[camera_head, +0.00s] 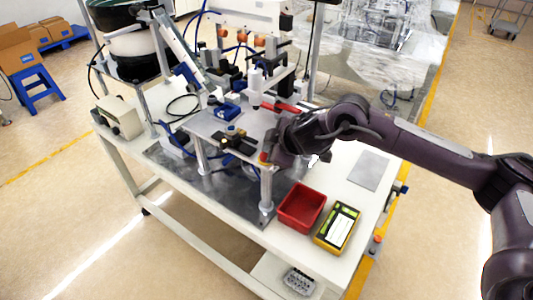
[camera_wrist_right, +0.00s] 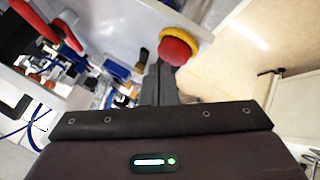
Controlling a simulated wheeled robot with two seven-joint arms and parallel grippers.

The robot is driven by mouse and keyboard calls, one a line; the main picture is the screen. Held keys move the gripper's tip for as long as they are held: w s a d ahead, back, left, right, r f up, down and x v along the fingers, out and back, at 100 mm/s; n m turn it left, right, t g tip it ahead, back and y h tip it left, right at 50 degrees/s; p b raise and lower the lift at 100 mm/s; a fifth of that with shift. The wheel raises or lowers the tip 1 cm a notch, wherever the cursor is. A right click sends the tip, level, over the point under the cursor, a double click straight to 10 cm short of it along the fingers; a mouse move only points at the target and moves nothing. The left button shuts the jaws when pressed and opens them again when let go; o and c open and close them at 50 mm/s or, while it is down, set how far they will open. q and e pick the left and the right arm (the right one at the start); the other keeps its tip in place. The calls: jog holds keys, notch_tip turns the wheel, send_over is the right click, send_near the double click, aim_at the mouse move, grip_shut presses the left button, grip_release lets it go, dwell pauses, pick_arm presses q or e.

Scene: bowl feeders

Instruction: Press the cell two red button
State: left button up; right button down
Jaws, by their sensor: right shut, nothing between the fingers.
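A round red button (camera_wrist_right: 178,47) on a yellow base shows at the top of the right wrist view. In the head view a small red and yellow spot of it (camera_head: 263,157) shows at the edge of the raised machine plate. My right gripper (camera_head: 271,153) is at this button, reaching in from the right. In the wrist view its dark fingers (camera_wrist_right: 160,72) are closed together and empty, with their tips at the lower left of the button. I cannot tell whether they touch it. My left gripper is not in view.
The bench (camera_head: 240,228) carries a metal machine with posts and blue parts. A red tray (camera_head: 300,207) and a yellow-edged box (camera_head: 338,228) stand at the bench front. A grey plate (camera_head: 369,170) lies near my forearm.

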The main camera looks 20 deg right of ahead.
jog(key=shift+f+b, duration=0.3)
jog(key=shift+f, duration=0.25)
dwell(0.4)
jog(key=shift+r, duration=0.15)
dwell(0.3)
jog(key=shift+r+p, duration=0.8)
jog(key=shift+p, duration=0.2)
notch_tip(320, 180, up, 5)
jog(key=p, duration=0.5)
